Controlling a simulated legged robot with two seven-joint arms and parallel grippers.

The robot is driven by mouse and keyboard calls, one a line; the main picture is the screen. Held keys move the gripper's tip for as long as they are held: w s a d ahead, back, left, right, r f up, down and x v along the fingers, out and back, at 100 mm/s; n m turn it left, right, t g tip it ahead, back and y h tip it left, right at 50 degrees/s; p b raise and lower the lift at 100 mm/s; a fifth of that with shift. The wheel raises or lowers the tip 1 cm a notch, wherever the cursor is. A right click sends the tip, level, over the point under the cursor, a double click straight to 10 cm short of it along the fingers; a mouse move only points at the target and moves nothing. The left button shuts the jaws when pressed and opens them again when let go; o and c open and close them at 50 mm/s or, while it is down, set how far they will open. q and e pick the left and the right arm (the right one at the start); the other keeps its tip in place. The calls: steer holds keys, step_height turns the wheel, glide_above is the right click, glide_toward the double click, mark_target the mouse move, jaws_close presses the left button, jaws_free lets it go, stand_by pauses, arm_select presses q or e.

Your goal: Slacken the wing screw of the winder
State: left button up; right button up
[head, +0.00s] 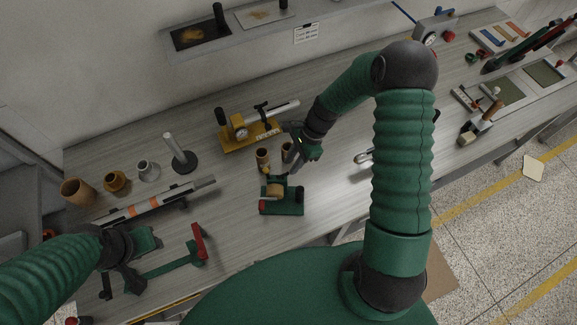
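A small device with a green base (290,208), a tan roll and a red end piece stands near the front middle of the table; I take it to be the winder. Its wing screw is too small to make out. My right gripper (292,150) is just behind and above it, beside two small brown cups (263,157). Its fingers look spread, with nothing clearly between them. My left gripper (121,284) is low at the left front, near a green bar with a red end (199,243). Whether it is open is unclear.
A yellow device with a gauge (240,138) stands behind the winder. A grey post on a dark base (182,160), a long rail with orange bands (150,203) and brown cups (76,192) are at left. Bare tabletop lies right of the winder, partly hidden by my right arm.

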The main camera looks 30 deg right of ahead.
mark_target(283, 174)
steer(key=a+f, duration=0.3)
steer(key=shift+w+f+p, duration=0.15)
steer(key=shift+w+p, duration=0.05)
steer(key=shift+p, duration=0.15)
steer(key=shift+s+a, duration=0.1)
steer(key=shift+a, duration=0.2)
steer(key=shift+s+a, duration=0.1)
steer(key=shift+s, duration=0.05)
steer(key=shift+d+f, duration=0.15)
steer(key=shift+d, duration=0.45)
jaws_close()
steer(key=shift+d, duration=0.2)
steer(key=shift+a, duration=0.45)
arm_select(q)
steer(key=shift+w+a+r, duration=0.1)
steer(key=shift+a+r, duration=0.15)
steer(key=shift+a, duration=0.7)
arm_select(e)
steer(key=shift+w+n, duration=0.2)
steer(key=shift+n, duration=0.1)
